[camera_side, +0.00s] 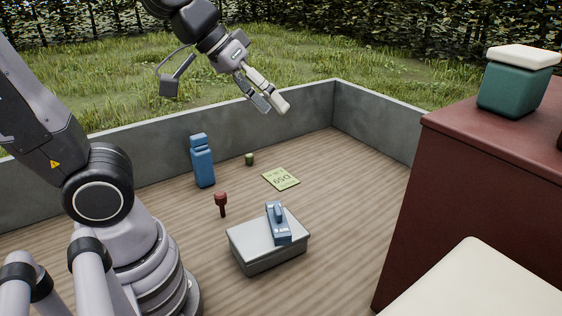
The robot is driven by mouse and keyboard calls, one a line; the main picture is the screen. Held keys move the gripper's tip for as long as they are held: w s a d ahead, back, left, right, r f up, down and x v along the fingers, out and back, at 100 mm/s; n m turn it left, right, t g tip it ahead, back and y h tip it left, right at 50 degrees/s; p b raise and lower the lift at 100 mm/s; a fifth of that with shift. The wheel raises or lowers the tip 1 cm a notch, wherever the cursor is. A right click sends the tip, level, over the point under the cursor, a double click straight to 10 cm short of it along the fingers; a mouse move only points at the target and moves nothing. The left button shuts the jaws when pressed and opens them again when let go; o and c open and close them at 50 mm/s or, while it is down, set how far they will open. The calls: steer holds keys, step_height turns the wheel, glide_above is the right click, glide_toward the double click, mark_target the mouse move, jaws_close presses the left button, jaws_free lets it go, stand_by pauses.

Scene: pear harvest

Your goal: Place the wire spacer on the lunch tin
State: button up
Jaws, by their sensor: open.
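The lunch tin (262,264) looks to be the grey lidded box on the wooden floor, in front of the arm. A blue piece with a raised grip (279,232), which appears to be the wire spacer, lies on its pale lid, toward the right side. It rests on the lid. My gripper (272,106) is open and empty, high above the floor near the back wall, well away from the tin and the blue piece.
A blue bottle (203,165) stands by the back wall, near a small green can (249,159). A printed green card (281,179) lies flat. A red-headed item (221,201) stands behind the tin. A dark red cabinet (400,210) bearing a green white-lidded box (511,92) is right.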

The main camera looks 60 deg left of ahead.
steer(key=s+a+m+g+y, duration=0.1)
steer(key=s+a+y, duration=0.2)
steer(key=s+a, duration=0.4)
steer(key=shift+s+a, duration=0.25)
steer(key=shift+s, duration=1)
